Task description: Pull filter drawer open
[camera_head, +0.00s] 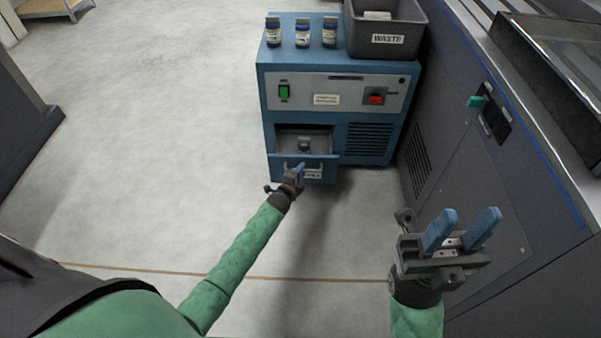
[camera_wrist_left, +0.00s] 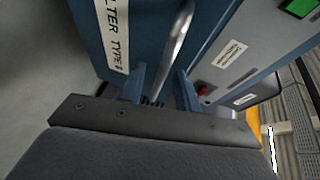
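The filter drawer (camera_head: 318,170) stands partly pulled out of the lower left of the blue cabinet (camera_head: 358,128) in the head view. A grey round-topped part shows inside it. In the left wrist view, the metal drawer handle (camera_wrist_left: 179,38) runs between the blue fingers of my left gripper (camera_wrist_left: 160,88), beside a white label (camera_wrist_left: 112,30) reading filter type. My left gripper (camera_head: 294,172) is at the drawer front and looks shut on the handle; the exact contact is partly hidden. My right gripper (camera_head: 461,230) is open and empty, at the lower right, apart from the cabinet.
Several small jars (camera_head: 302,36) and a grey waste bin (camera_head: 386,36) stand on the cabinet top. The front panel has a green switch (camera_head: 284,91) and a red one (camera_head: 376,99). A large grey machine (camera_head: 470,150) stands close on the right. The floor (camera_head: 160,120) on the left is clear.

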